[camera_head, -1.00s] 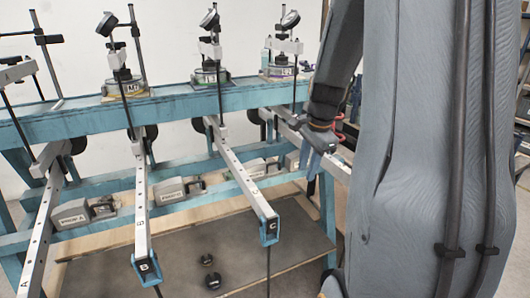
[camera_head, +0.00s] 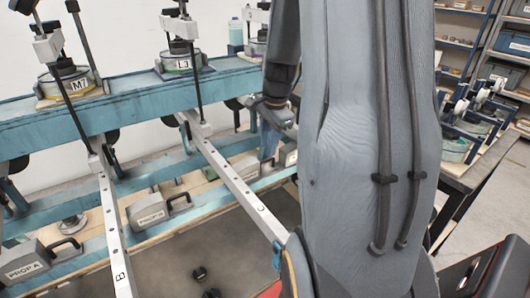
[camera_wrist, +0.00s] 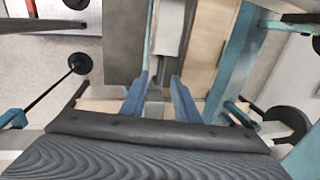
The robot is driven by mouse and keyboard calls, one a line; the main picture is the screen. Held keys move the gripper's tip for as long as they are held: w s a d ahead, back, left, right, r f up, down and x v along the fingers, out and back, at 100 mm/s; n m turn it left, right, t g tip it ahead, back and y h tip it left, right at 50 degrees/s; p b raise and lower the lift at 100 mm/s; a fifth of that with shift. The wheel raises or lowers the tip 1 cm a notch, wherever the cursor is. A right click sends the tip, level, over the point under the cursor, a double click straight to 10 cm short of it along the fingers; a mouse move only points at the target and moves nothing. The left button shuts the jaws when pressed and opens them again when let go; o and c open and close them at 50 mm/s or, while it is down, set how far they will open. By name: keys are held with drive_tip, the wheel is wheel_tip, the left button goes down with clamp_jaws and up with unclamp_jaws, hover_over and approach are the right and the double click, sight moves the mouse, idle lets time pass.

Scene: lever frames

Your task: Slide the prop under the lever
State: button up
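Lever C (camera_head: 238,185) is a long pale bar with holes, sloping down from the blue frame (camera_head: 120,98). Lever B (camera_head: 112,230) is similar, to its left. Grey props with dark handles stand on the lower rail: one marked PROP A (camera_head: 38,262), another (camera_head: 150,211) between levers B and C, and a third (camera_head: 287,156) near my arm. My gripper (camera_head: 267,147) is beyond lever C, partly hidden by my arm. In the wrist view its two blue fingers (camera_wrist: 159,80) are apart, with a pale grey part showing between them; I cannot tell if they touch it.
Gauges and clamps stand on the frame's top beam. A bench (camera_head: 478,165) with several devices stands at the right, with shelves (camera_head: 480,45) behind. Floor shows between the bench and my arm.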

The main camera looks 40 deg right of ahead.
hover_over(266, 171)
drive_tip(key=shift+f+p, duration=0.3)
drive_tip(key=shift+f, duration=2.15)
drive_tip(key=shift+c, duration=0.4)
clamp_jaws()
